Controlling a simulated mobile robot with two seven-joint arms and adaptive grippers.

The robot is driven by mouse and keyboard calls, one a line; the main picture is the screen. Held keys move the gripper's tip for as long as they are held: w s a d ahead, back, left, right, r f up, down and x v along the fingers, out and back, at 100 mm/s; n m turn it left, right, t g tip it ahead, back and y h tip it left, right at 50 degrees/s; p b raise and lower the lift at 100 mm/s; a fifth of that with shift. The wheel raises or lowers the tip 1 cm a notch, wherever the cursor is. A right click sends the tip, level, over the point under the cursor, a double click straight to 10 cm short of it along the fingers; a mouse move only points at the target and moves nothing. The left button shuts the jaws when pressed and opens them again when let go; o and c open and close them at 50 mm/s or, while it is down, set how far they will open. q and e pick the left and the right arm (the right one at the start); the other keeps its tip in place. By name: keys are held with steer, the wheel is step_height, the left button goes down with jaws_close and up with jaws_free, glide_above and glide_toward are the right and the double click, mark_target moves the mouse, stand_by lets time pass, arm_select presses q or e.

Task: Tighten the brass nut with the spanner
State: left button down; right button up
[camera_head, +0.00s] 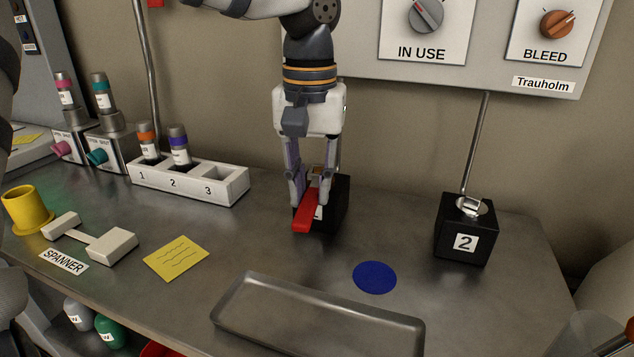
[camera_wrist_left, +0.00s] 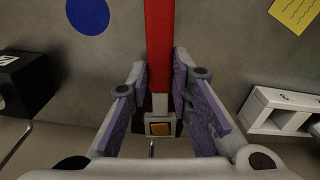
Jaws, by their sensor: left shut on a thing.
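My left gripper (camera_head: 311,195) points down over a black block (camera_head: 337,205) near the back wall and is shut on the red-handled spanner (camera_head: 306,212). In the left wrist view the red handle (camera_wrist_left: 160,45) runs between the purple finger pads of the gripper (camera_wrist_left: 172,85). A brass-coloured square piece, probably the nut (camera_wrist_left: 158,128), shows at the spanner's grey end. I cannot tell whether the spanner's jaw is seated around it. The fingers hide much of the block's top.
A black block marked 2 (camera_head: 465,240) with a pipe stands to the right. An empty grey tray (camera_head: 320,308) and a blue disc (camera_head: 375,277) lie in front. A numbered rack (camera_head: 215,187), a yellow note (camera_head: 176,257) and a white spanner holder (camera_head: 110,246) are to the left.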

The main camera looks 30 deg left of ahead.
arm_select(q)
steer(key=shift+s+a+f, duration=0.1)
steer(key=shift+f, duration=0.1)
steer(key=shift+s+a+m, duration=0.15)
steer(key=shift+a+m, duration=0.4)
steer(key=shift+m, duration=0.45)
steer(key=shift+s+a+m, duration=0.1)
steer(key=shift+a+m, duration=0.55)
steer(key=shift+m, duration=0.25)
steer(key=shift+a+r+m, duration=0.2)
steer(key=shift+a+m, duration=0.4)
steer(key=shift+m, duration=0.3)
